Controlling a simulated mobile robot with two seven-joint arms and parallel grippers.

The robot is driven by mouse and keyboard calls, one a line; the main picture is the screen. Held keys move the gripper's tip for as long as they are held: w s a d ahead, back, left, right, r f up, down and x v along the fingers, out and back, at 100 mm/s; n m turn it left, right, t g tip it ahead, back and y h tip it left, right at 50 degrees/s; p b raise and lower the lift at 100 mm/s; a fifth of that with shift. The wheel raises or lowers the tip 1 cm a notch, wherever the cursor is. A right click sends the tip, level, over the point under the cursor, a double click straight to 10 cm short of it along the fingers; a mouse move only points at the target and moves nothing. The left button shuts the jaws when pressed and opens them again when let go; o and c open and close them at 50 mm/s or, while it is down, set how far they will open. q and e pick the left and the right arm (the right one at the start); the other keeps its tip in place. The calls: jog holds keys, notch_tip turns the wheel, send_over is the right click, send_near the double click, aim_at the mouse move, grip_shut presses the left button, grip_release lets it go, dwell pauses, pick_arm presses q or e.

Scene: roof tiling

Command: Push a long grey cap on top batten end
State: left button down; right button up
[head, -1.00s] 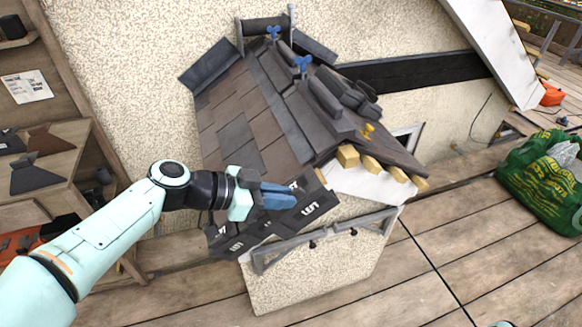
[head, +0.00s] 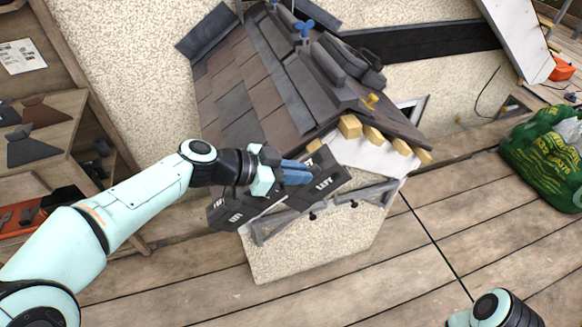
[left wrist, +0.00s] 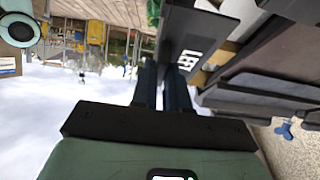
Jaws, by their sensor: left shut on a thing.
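My left gripper (head: 308,172) is in front of the roof's lower front corner, to the lower left of the batten ends and apart from them. It is shut on a dark grey piece, likely the long grey cap, which is hard to tell from the dark strip behind it. In the left wrist view a dark piece (left wrist: 178,30) extends beyond the fingertips. The yellow batten ends stick out along the gable; the uppermost one (head: 348,125) is bare below the ridge. My right gripper is out of view.
A green bag (head: 545,160) lies on the deck at right. The deck (head: 440,230) in front is clear.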

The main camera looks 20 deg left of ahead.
pick_arm(q)
jog(key=shift+w+d+f, duration=0.25)
jog(key=shift+f, duration=0.3)
jog(key=shift+w+a+r+p, duration=0.25)
jog(key=shift+w+p, duration=0.05)
jog(key=shift+p, duration=0.35)
jog(key=shift+w+a+p, duration=0.55)
jog(key=shift+w+p, duration=0.3)
jog(key=shift+p, duration=0.35)
jog(key=shift+f+b, duration=0.2)
jog(key=shift+b, duration=0.1)
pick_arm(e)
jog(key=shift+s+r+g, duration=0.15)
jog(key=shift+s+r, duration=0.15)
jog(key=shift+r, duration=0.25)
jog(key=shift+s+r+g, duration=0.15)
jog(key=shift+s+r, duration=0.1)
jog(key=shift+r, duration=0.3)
